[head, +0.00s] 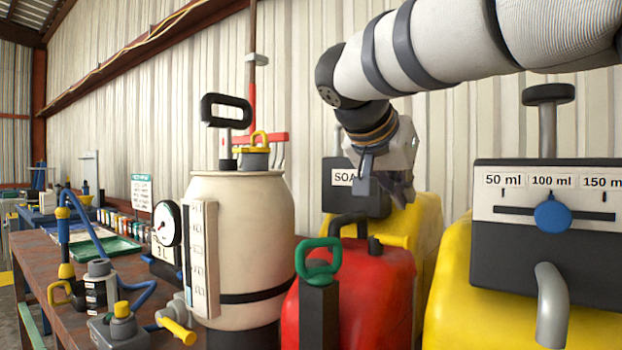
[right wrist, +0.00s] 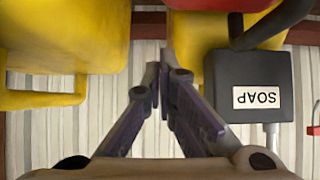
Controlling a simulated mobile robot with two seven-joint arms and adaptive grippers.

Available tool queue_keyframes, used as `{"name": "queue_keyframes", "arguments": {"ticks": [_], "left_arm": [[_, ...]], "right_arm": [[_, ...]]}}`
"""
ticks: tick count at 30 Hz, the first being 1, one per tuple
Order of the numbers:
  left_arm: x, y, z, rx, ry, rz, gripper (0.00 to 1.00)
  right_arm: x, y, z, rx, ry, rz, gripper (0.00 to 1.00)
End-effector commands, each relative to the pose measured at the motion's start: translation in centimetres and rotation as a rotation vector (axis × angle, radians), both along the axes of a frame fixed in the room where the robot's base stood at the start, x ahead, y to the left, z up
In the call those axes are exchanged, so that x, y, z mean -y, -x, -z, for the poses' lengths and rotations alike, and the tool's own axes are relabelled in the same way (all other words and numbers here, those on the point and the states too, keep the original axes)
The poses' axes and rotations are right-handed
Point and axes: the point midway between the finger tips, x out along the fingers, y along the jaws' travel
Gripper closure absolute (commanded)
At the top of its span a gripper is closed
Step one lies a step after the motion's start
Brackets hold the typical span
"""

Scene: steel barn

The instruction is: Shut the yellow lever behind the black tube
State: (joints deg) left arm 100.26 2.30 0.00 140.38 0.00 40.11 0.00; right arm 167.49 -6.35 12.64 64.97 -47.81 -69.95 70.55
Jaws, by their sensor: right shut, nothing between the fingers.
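A short yellow lever (head: 394,241) lies roughly level behind the top of the red can, in front of a yellow container. A bent black tube (head: 348,221) rises from the red can just left of it. In the right wrist view I cannot tell the lever from the other yellow parts. My right gripper (head: 404,196) hangs above and slightly right of the lever, apart from it, pointing down. Its fingers are together and empty; they also show in the right wrist view (right wrist: 161,72). My left gripper is not in view.
A black SOAP box (head: 358,200) stands behind, left of my gripper. A dosing box (head: 545,235) and yellow jug stand close on the right. A cream tank (head: 255,225) stands left.

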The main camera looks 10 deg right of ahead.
Motion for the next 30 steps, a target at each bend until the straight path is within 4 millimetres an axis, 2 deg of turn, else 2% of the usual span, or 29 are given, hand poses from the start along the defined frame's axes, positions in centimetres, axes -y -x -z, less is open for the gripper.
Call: {"name": "queue_keyframes", "arguments": {"ticks": [4,12,30], "left_arm": [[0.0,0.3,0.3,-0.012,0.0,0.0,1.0],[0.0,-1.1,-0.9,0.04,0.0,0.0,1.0],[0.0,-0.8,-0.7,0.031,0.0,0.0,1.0]], "right_arm": [[1.9,-1.7,2.2,-0.004,-0.003,0.0,1.0],[-0.3,0.5,3.4,0.008,0.001,-0.001,1.0],[-0.4,0.4,4.1,0.001,0.001,0.021,1.0]]}}
